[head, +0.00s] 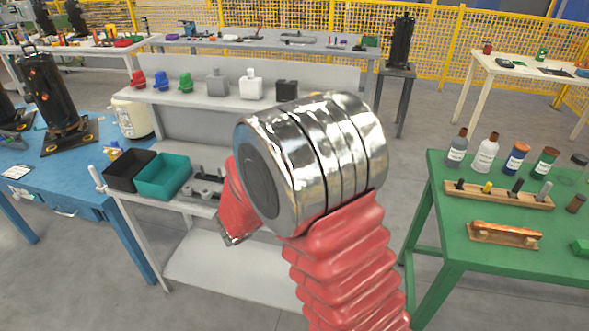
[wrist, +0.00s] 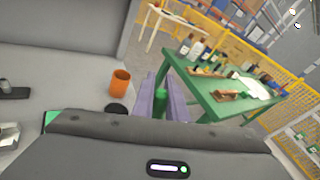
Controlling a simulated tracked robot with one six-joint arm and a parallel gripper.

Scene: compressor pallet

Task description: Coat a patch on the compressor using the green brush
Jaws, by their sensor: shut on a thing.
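My gripper (wrist: 167,102) shows in the wrist view with two purple fingers. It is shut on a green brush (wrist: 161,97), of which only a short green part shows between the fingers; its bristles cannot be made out. In the head view my red-sleeved arm hides the gripper and the brush. A black upright cylinder with orange marks, seemingly the compressor (head: 55,95), stands on a dark pallet (head: 69,137) on the blue table at the left, well away from my arm. No compressor shows in the wrist view.
A grey shelf bench (head: 215,262) stands behind my arm, with black (head: 128,170) and teal (head: 165,175) bins. A green table (head: 455,235) at the right holds bottles and a wooden rack (head: 500,195). An orange cup (wrist: 120,82) stands left of the fingers. Grey floor lies between the tables.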

